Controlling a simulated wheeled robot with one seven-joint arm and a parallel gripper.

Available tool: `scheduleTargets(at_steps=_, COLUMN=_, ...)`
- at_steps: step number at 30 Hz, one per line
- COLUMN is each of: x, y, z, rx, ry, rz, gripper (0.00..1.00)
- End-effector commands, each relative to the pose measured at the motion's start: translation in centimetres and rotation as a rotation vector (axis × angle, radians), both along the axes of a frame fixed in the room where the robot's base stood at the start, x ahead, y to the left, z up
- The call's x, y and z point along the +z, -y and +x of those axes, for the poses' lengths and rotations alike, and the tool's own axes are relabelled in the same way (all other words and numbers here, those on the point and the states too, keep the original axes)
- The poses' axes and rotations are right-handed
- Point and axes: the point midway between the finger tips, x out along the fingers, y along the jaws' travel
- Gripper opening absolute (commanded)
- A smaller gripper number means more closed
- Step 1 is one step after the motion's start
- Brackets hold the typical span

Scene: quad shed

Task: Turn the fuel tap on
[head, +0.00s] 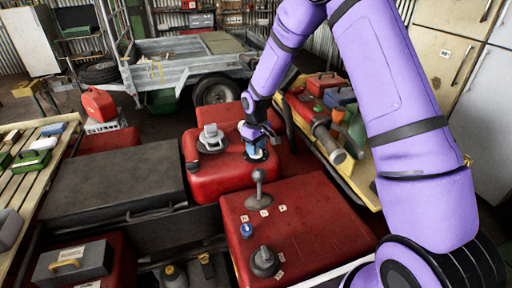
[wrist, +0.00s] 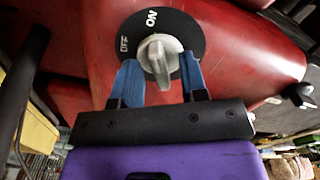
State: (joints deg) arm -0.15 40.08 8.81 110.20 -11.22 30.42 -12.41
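The fuel tap (wrist: 158,62) is a grey knob with a raised ridge on a black round plate (wrist: 187,28) lettered ON and OFF. In the wrist view the ridge runs nearly up and down, its upper end near ON; which end is the pointer I cannot tell. My gripper (wrist: 160,78) is open, with one blue finger on each side of the knob's lower part and gaps visible. In the head view my gripper (head: 255,145) reaches down onto the red tank (head: 212,178) and hides most of the tap.
A grey filler cap (head: 211,138) stands on the tank left of my gripper. A gear lever (head: 259,190), a blue knob (head: 246,230) and a black knob (head: 264,261) rise from the red panel in front. A wooden tray of tools (head: 362,178) lies to the right.

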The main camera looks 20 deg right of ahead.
Motion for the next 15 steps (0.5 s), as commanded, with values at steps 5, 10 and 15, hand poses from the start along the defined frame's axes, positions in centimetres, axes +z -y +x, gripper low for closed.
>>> scheduleTargets(at_steps=5, x=0.0, y=0.0, z=0.0, rx=0.001, ry=-0.001, rz=0.0, gripper=0.39)
scheduleTargets(at_steps=10, x=0.6, y=0.0, z=0.0, rx=0.001, ry=-0.001, rz=0.0, gripper=0.39)
scheduleTargets(at_steps=15, x=3.2, y=0.0, z=0.0, rx=0.001, ry=0.002, rz=0.0, gripper=0.39)
